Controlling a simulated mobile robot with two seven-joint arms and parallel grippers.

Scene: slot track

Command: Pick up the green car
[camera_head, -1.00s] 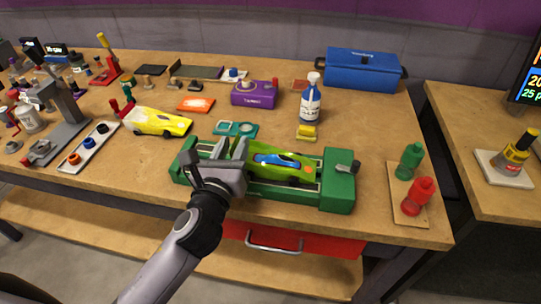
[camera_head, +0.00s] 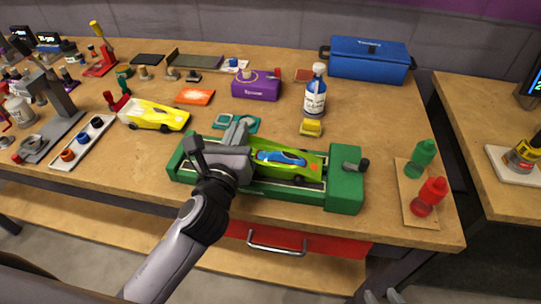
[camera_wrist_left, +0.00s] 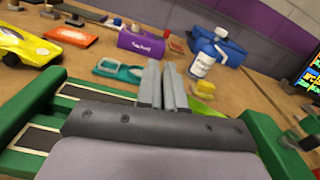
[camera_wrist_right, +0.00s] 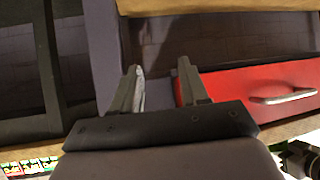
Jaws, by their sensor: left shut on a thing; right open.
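The green car (camera_head: 305,168), with a blue canopy, sits in the green vise-like fixture (camera_head: 345,190) at the front of the bench. My left gripper (camera_head: 238,136) is over the car's left end and shut on it, and it hides that end. The fixture (camera_wrist_left: 270,140) shows on both sides there. My right gripper (camera_wrist_right: 160,90) is open and empty, low in front of the bench; its tips (camera_head: 380,297) just show at the head view's bottom edge.
A yellow car (camera_head: 155,115) lies to the left. A red drawer (camera_wrist_right: 255,85) is below.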

